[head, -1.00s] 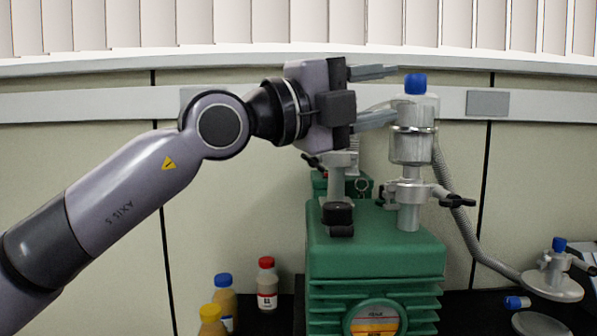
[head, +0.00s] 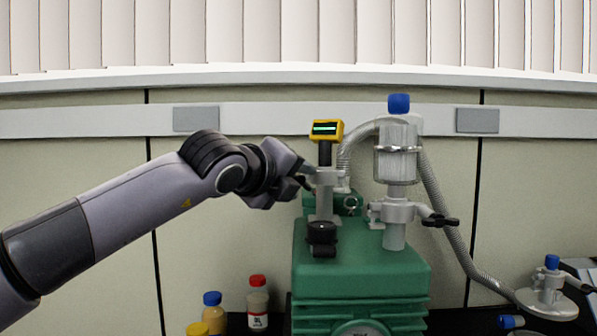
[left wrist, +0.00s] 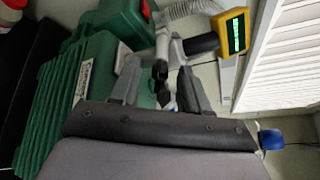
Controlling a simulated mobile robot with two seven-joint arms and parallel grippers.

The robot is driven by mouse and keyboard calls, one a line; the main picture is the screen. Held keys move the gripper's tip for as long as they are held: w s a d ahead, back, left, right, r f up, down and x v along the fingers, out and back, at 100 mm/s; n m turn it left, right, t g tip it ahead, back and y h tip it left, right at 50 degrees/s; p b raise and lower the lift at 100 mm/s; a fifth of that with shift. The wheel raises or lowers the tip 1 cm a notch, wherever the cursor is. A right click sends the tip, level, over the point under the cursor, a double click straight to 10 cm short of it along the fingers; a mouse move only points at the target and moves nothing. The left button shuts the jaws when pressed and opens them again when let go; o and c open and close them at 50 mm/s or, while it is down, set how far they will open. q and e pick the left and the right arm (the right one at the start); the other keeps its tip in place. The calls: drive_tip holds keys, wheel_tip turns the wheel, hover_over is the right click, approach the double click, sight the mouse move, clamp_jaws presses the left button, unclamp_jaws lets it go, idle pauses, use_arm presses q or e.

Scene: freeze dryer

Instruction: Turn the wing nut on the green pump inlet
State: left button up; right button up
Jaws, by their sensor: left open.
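The green pump (head: 360,272) stands on the dark bench; it also shows in the left wrist view (left wrist: 62,105). A metal clamp (head: 326,177) sits below the yellow gauge, with a black wing nut (head: 302,182) on its left side. My left gripper (head: 307,170) is beside this clamp, partly hidden by its own wrist. In the left wrist view my left gripper (left wrist: 158,72) is open, with the black wing nut (left wrist: 160,74) between its fingertips; I cannot tell whether they touch it. A second black wing nut (head: 440,220) is on the clamp under the glass trap. My right gripper is not in view.
The yellow gauge (head: 326,130) rises just above the left clamp. The glass trap (head: 397,150) with a blue cap and a grey hose (head: 445,210) stand to the right. Several capped bottles (head: 258,305) are at the lower left. The wall is close behind.

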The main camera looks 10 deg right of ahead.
use_arm(q)
drive_tip(key=shift+w+d, duration=0.4)
drive_tip(key=shift+w, duration=0.05)
drive_tip(key=shift+w+d+f, duration=0.1)
drive_tip(key=shift+w+f, duration=0.05)
clamp_jaws()
